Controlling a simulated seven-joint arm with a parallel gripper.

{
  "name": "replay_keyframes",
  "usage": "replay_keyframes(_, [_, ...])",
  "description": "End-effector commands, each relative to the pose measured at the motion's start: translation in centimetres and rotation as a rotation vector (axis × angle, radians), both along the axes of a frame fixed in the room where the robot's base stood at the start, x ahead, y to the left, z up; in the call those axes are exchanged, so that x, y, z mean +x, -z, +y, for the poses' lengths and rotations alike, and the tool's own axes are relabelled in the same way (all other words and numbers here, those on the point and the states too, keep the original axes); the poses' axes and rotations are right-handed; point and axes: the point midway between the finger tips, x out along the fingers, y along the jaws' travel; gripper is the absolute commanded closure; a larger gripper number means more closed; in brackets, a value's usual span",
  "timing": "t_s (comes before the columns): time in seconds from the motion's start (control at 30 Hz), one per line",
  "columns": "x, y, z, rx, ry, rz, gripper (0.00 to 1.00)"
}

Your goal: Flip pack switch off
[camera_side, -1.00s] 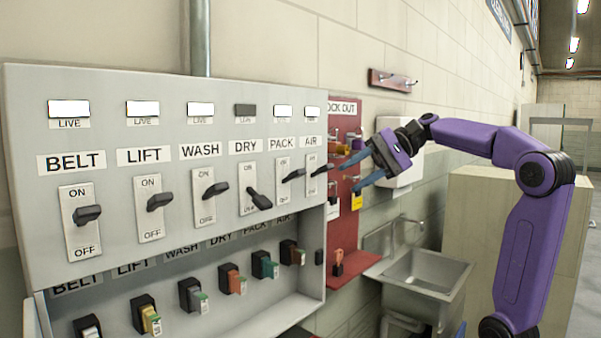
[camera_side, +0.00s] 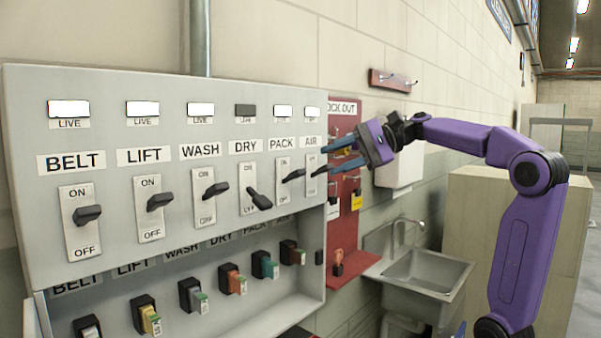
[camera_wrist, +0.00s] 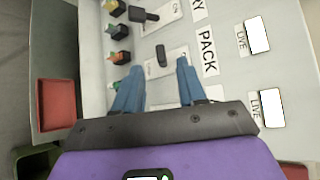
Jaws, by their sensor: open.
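The PACK switch is a dark lever (camera_side: 294,176) on a white plate under the PACK label and a white lit LIVE lamp (camera_side: 283,111). Its lever sticks out much like those of BELT, LIFT and WASH, while the DRY lever (camera_side: 259,199) points down. My gripper (camera_side: 327,160) is open, its blue fingers in front of the panel's right end, near the AIR switch in the side view. In the wrist view, the PACK lever (camera_wrist: 161,55) shows between and just beyond the fingertips (camera_wrist: 160,68). I see no contact with it.
The AIR switch (camera_side: 318,171) is close to the right of PACK. Several coloured keyed switches, such as the teal one (camera_side: 265,265), sit in the recess below. A red lockout board (camera_side: 343,230) and a sink (camera_side: 425,275) stand to the right.

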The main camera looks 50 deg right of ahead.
Motion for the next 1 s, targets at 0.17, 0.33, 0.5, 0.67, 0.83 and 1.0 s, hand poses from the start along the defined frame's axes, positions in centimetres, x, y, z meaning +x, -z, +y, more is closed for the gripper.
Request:
replay_keyframes(0.17, [2.1,1.2,2.5,0.001,-0.005,0.001,0.60])
replay_keyframes(0.33, [3.8,2.1,4.4,0.001,-0.004,0.001,0.60])
replay_keyframes(0.5, [4.9,2.6,5.6,0.000,-0.002,0.001,0.60])
replay_keyframes(0.67, [5.3,2.8,6.0,0.000,-0.001,0.000,0.60])
replay_keyframes(0.83, [5.3,2.8,6.0,0.000,0.000,0.000,0.60])
replay_keyframes(1.0, [5.3,2.8,6.0,0.000,0.000,0.000,0.89])
